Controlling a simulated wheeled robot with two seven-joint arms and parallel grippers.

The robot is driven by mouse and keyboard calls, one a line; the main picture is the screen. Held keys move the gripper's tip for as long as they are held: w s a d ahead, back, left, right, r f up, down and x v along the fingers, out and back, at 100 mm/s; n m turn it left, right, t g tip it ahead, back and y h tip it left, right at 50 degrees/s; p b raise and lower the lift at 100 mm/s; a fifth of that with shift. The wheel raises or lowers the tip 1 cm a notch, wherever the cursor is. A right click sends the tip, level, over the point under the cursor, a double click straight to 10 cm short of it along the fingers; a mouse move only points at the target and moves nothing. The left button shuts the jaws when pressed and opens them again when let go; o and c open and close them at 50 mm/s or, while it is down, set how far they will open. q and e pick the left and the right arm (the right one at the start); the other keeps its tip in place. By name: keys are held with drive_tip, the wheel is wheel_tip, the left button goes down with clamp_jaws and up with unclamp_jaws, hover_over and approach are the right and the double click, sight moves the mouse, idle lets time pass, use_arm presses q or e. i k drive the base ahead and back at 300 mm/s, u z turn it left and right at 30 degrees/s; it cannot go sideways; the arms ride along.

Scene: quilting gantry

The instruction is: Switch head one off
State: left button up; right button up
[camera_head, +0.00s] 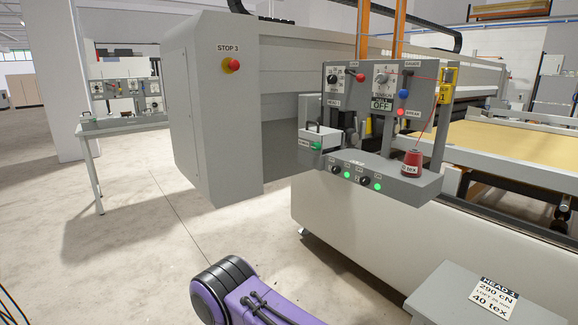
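The grey head panel (357,92) hangs on the gantry right of centre, with a small label that seems to read HEAD 1 (334,103). On its lower ledge are two small black rotary switches, a left one (335,170) and a right one (365,181). A green lamp (347,175) glows beside the left switch and another green lamp (377,186) beside the right one. Their labels are too small to read. A plate reading OFF (381,104) sits below the upper right dial (385,79). Neither gripper is in view.
A red thread cone (412,164) stands on the ledge's right end. A red STOP 3 button (232,65) is on the grey cabinet. My purple arm link is at the bottom.

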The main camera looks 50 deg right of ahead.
sight(335, 170)
drive_tip(key=z, duration=0.15)
drive_tip(key=i, duration=0.9)
drive_tip(key=z, duration=1.3)
drive_tip(key=i, duration=0.8)
drive_tip(key=z, duration=0.95)
